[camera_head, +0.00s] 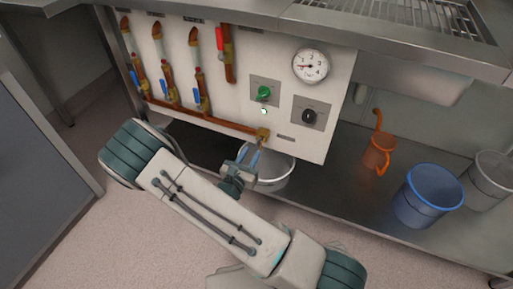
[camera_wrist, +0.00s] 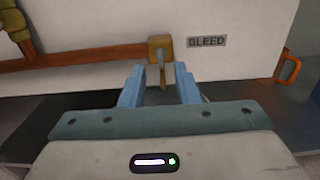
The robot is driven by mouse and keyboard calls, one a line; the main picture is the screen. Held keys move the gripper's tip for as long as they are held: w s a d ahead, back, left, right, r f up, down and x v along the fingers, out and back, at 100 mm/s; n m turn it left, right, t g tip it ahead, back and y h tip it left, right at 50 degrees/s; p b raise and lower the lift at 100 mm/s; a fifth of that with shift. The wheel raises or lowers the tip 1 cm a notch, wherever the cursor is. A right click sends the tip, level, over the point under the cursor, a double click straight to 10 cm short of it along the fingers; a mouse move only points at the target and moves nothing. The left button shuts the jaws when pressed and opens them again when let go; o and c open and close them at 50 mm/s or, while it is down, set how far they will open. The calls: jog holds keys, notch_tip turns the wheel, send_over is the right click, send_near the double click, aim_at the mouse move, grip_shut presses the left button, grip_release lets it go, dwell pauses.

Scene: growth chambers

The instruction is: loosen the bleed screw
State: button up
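The bleed screw (camera_wrist: 162,62) hangs from a brass block (camera_wrist: 159,42) at the right end of the copper pipe, beside a BLEED label (camera_wrist: 206,41). In the head view the brass block (camera_head: 263,134) sits at the panel's lower edge. My gripper (camera_wrist: 160,72) is open, with one blue finger on each side of the screw in the wrist view. I cannot tell whether either finger touches it. In the head view my gripper (camera_head: 249,154) is just below and left of the block, and the screw is hard to make out there.
A pale bucket (camera_head: 274,181) stands under the block, partly behind my gripper. An orange jug (camera_head: 379,152), a blue bucket (camera_head: 427,196) and a grey bucket (camera_head: 491,179) stand to the right on the shelf. A gauge (camera_head: 311,66), green knob (camera_head: 264,93) and black knob (camera_head: 309,116) are on the panel.

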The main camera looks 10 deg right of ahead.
aim_at(257, 144)
jog(key=shift+b+x, duration=0.6)
jog(key=shift+x, duration=2.1)
grip_shut()
